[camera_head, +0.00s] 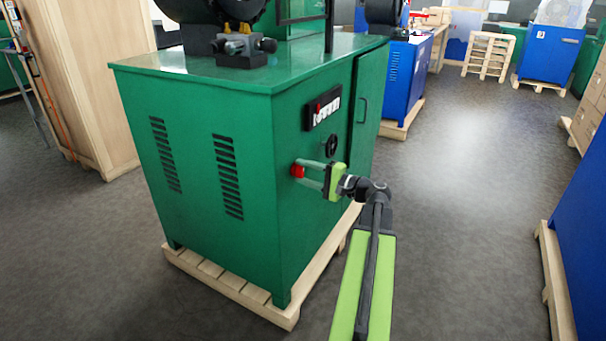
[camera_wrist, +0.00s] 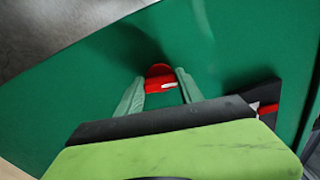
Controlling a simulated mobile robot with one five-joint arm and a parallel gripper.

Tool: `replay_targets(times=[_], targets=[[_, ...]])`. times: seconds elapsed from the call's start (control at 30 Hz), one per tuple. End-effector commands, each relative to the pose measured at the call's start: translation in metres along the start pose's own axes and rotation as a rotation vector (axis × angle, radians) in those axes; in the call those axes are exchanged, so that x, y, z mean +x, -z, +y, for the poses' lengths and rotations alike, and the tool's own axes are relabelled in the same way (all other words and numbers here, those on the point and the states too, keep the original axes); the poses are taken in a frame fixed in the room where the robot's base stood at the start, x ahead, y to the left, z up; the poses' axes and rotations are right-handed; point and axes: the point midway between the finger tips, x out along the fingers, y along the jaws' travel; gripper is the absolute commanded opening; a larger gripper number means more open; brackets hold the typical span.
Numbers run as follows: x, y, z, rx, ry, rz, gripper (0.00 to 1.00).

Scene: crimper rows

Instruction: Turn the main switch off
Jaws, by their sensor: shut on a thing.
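The main switch is a red rotary knob (camera_head: 297,171) on the side of the green machine cabinet (camera_head: 210,110), low and near the cabinet's vertical edge. In the wrist view the red knob (camera_wrist: 160,80) has a white mark on its handle. My gripper (camera_head: 304,172) reaches it from the right in the head view. In the wrist view the two grey-green fingers of my gripper (camera_wrist: 160,88) lie on either side of the knob's handle and are closed on it. The fingertips hide part of the knob's sides.
The cabinet stands on a wooden pallet (camera_head: 230,287). A blue machine (camera_head: 582,240) stands at the right edge. Grey floor (camera_head: 460,170) lies open between them.

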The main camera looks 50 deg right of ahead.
Motion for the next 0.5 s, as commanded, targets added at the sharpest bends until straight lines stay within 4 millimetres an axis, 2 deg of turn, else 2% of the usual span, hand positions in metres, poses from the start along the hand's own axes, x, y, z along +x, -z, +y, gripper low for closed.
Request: replay_targets(times=[0.2, 0.5], targets=[[-0.0005, -0.0022, 0.0028, -0.102, -0.007, -0.006, 0.03], [-0.0003, -0.0023, 0.0031, -0.159, -0.007, -0.006, 0.03]])
